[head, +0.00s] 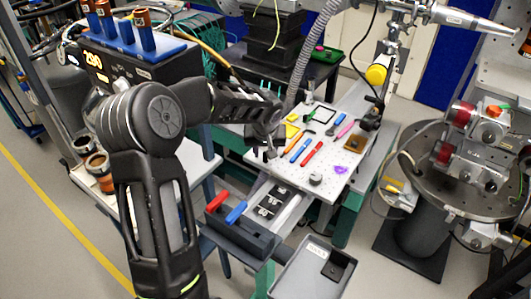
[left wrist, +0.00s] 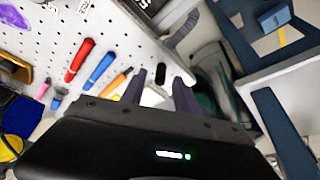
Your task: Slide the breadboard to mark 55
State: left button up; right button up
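The breadboard (head: 288,178) is a white perforated plate on a stand in the middle of the head view, with several tools and small parts on it. Its holed surface (left wrist: 115,32) also fills the upper left of the left wrist view. My left gripper (head: 268,153) is at the board's left edge in the head view. In the left wrist view its two dark fingers (left wrist: 160,78) are apart, with a dark slot and a pale patch showing between them. I cannot tell whether they touch the board. No mark 55 is readable. My right gripper is not in view.
A dark block with a red handle (head: 218,201) and a blue handle (head: 236,213) stands in front of the board. A grey tray (head: 290,285) is nearer. A round metal table (head: 450,185) stands at right. A black instrument box (head: 150,72) is at left.

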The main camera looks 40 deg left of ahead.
pick_arm(q)
jog(key=shift+x, duration=1.15)
jog(key=shift+c, duration=0.3)
grip_shut()
dwell(0.3)
